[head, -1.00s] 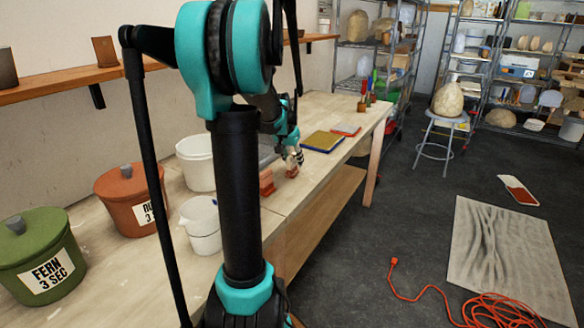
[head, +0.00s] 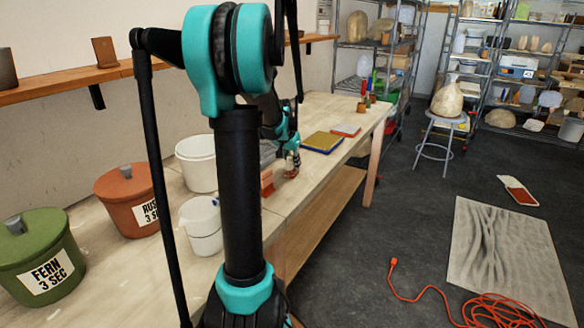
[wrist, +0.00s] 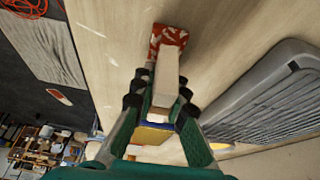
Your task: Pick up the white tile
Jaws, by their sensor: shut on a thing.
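The white tile (wrist: 166,75) is a narrow pale slab between my fingertips in the wrist view. My gripper (wrist: 161,100) is shut on it, with one finger on each side. A red block with white marks (wrist: 168,38) sits at the tile's far end; I cannot tell whether the tile still rests in it. In the head view my gripper (head: 291,160) is low over the workbench (head: 315,112), right above a small reddish block (head: 291,173). The tile is too small to make out there.
A grey ribbed tray (wrist: 270,95) lies right of my gripper in the wrist view. Another reddish block (head: 267,183), white buckets (head: 196,163) and lidded green (head: 40,260) and rust (head: 130,200) pots stand nearby.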

